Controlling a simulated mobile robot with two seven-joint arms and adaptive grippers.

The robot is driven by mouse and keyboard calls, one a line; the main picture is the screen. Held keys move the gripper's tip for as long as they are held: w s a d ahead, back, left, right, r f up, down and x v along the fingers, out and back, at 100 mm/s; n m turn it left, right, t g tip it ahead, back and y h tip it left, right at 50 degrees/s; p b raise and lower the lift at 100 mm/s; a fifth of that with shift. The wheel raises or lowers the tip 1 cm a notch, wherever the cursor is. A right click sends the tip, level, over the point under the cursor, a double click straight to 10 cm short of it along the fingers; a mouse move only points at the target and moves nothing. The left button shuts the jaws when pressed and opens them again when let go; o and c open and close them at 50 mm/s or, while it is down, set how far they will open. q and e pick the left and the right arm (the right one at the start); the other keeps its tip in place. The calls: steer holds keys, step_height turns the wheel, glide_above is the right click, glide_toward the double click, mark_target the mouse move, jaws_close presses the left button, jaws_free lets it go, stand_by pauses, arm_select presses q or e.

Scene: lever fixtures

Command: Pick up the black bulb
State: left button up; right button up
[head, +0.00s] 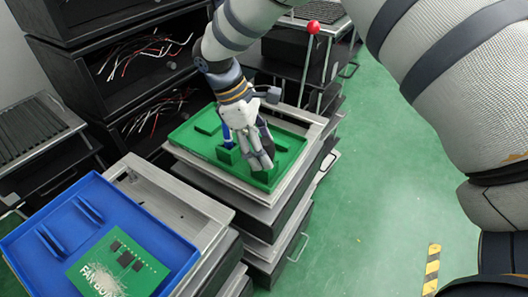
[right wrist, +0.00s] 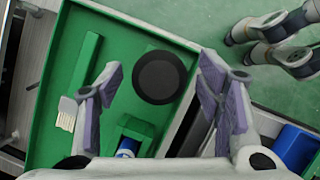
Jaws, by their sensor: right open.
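The black bulb (right wrist: 160,77) shows in the right wrist view as a round dark disc over the green tray (right wrist: 48,125), near the tray's edge. My right gripper (right wrist: 163,72) is open, with one finger to the left of the bulb and one to the right; I see a gap on both sides. In the head view my right gripper (head: 262,160) reaches down over the green tray (head: 183,138) and hides the bulb. My left gripper is not seen in the head view.
In the green tray are a blue-and-white item (right wrist: 128,147) and a white comb-like piece (right wrist: 67,113). A blue tray (head: 160,236) with a green circuit board (head: 118,265) stands at front left. A red-knobbed lever (head: 313,27) stands behind. Green floor at right is open.

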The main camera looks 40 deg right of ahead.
steer(key=shift+s+d+f, duration=0.15)
steer(key=shift+d+f, duration=0.05)
steer(key=shift+f, duration=0.25)
steer(key=c, duration=1.2)
steer(key=shift+o, duration=0.2)
